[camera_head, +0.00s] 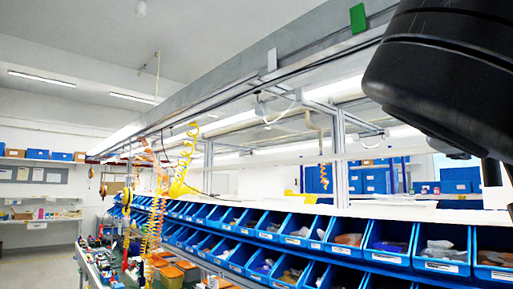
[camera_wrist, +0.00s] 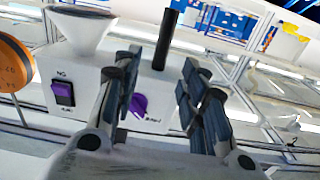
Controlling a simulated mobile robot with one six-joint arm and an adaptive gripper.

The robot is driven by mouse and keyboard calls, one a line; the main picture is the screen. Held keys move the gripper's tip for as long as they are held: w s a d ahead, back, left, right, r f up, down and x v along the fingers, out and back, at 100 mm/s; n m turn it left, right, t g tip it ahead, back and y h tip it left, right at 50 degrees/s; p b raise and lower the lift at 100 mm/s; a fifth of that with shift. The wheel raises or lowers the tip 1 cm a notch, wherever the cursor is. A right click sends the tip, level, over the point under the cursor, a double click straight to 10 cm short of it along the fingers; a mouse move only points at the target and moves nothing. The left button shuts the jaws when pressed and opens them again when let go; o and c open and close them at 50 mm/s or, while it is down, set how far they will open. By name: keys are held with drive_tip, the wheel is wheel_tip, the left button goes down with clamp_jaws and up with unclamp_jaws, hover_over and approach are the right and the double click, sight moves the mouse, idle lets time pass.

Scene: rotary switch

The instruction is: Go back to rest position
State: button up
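In the wrist view, my gripper (camera_wrist: 159,82) is open, with its two dark padded fingers apart and nothing between the pads. A purple rotary knob (camera_wrist: 139,105) sits on the front of a white machine (camera_wrist: 85,65). The knob shows between the fingers, nearer the left one, and appears apart from them. A purple rocker switch (camera_wrist: 63,93) with a dark frame is left of the left finger. The label beside the knob is too small to read. The gripper and the machine do not show in the head view.
A white funnel (camera_wrist: 80,27) and a dark upright post (camera_wrist: 166,40) top the machine. An orange disc (camera_wrist: 14,65) stands at its left. The head view shows rows of blue bins (camera_head: 295,230), an overhead metal beam (camera_head: 240,80) and hanging yellow coiled hoses (camera_head: 154,215).

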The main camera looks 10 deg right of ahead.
idle(0.5)
drive_tip(key=w+a+f+n+g+y, duration=0.1)
drive_tip(key=w+a+f+n+y, duration=0.15)
drive_tip(key=f, duration=0.65)
drive_tip(key=w+a+f+n+y, duration=0.1)
drive_tip(key=f+n+y, duration=0.2)
drive_tip(key=f, duration=0.6)
drive_tip(key=w+a+f+n+g+y, duration=0.1)
drive_tip(key=a+f+n+y, duration=0.1)
drive_tip(key=f, duration=0.7)
drive_tip(key=s+a+f+n+g+y, duration=0.1)
drive_tip(key=s+a+f+y, duration=0.1)
drive_tip(key=f, duration=0.6)
drive_tip(key=s+a+f+n+g+y, duration=0.1)
drive_tip(key=s+a+f+y, duration=0.1)
drive_tip(key=a+f, duration=0.3)
drive_tip(key=s+a+f+n+g+y, duration=0.1)
drive_tip(key=s+a+f+g+y, duration=0.1)
drive_tip(key=f, duration=1)
drive_tip(key=shift+s+a+f+y, duration=0.15)
drive_tip(key=shift+s+a+y, duration=0.4)
drive_tip(key=shift+s+a, duration=0.5)
drive_tip(key=shift+c, duration=0.7)
drive_tip(key=shift+d, duration=0.1)
